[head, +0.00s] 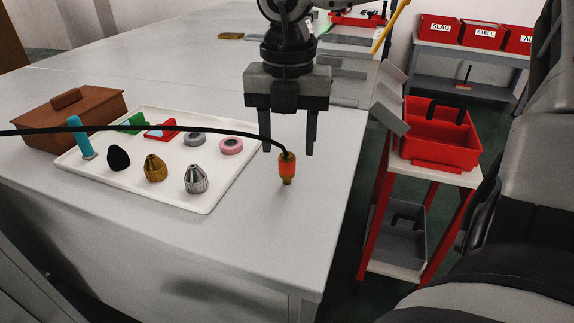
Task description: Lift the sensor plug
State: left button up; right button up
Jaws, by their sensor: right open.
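The sensor plug (287,169) is a small orange piece with a brass-coloured lower end. It stands about upright at the right part of the table. A black cable (200,130) runs from its top to the left, across the view. My right gripper (287,147) points down with its two fingers apart. The fingers are above and on either side of the cable's end near the plug, and nothing is clamped between them. Whether the fingers are nearer or farther than the plug is hard to tell. My left gripper is not in view.
A white tray (188,202) with several small parts lies left of the plug. Right of the table edge, a red stand holds a red toolbox (430,150). The table (270,235) in front of the plug is clear.

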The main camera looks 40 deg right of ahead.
aim_at(287, 155)
jog(key=f, duration=0.4)
jog(key=shift+w+d+f, duration=0.1)
jog(key=shift+w+f, duration=0.1)
jog(key=shift+f, duration=0.05)
jog(key=c, duration=1.1)
jog(key=shift+o, duration=0.2)
jog(key=shift+r, duration=0.15)
